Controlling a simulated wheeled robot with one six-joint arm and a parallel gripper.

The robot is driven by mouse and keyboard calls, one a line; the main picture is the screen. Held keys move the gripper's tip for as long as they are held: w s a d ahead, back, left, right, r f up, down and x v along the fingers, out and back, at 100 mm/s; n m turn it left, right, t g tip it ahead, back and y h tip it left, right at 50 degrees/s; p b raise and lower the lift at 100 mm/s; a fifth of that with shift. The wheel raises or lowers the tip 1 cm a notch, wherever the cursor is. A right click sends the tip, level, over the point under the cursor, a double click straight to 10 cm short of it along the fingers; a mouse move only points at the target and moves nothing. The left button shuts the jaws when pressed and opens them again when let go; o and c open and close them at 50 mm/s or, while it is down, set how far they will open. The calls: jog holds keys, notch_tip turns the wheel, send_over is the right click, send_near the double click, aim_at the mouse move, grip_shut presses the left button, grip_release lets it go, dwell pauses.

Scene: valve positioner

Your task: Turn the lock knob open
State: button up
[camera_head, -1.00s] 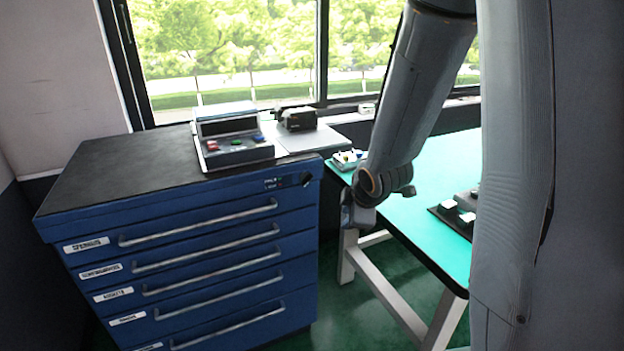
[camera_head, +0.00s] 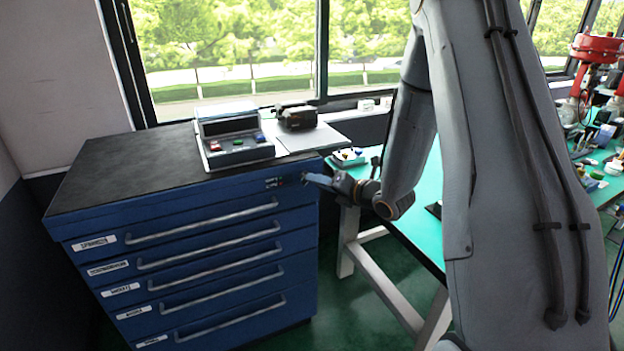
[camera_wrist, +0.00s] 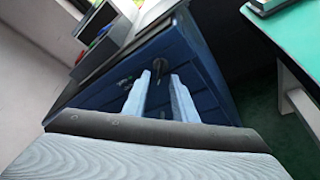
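The blue tool cabinet (camera_head: 90,222) stands at the left with a dark top and several labelled drawers. Its lock knob (camera_wrist: 158,66) is a small dark piece on the upper front, seen in the wrist view between and slightly beyond the fingertips. In the head view the knob is hidden behind the fingers. My gripper (camera_head: 308,178) is at the cabinet's upper right front corner. In the wrist view my gripper (camera_wrist: 160,80) is open, with its two pale fingers on either side of the knob. Whether either finger touches it I cannot tell.
A green-topped workbench (camera_head: 420,205) with white legs is close on the right. Clear floor lies between them.

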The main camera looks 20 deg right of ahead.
aim_at(312, 184)
jog(key=shift+p+x, duration=0.3)
jog(key=shift+x, duration=1.55)
grip_shut()
jog(key=shift+f+m+t+y+b, duration=0.2)
jog(key=shift+m+t+y+b, duration=0.5)
jog(key=shift+m+b, duration=1.7)
jog(key=shift+f+m+t+y+b, duration=0.25)
jog(key=shift+m+t+b, duration=1.05)
jog(key=shift+m, duration=1.95)
jog(key=shift+f+m+t+y+b, duration=0.15)
jog(key=shift+m+t+y+b, duration=0.5)
jog(key=shift+m+b, duration=1.8)
jog(key=shift+m+p, duration=0.4)
jog(key=shift+m, duration=0.2)
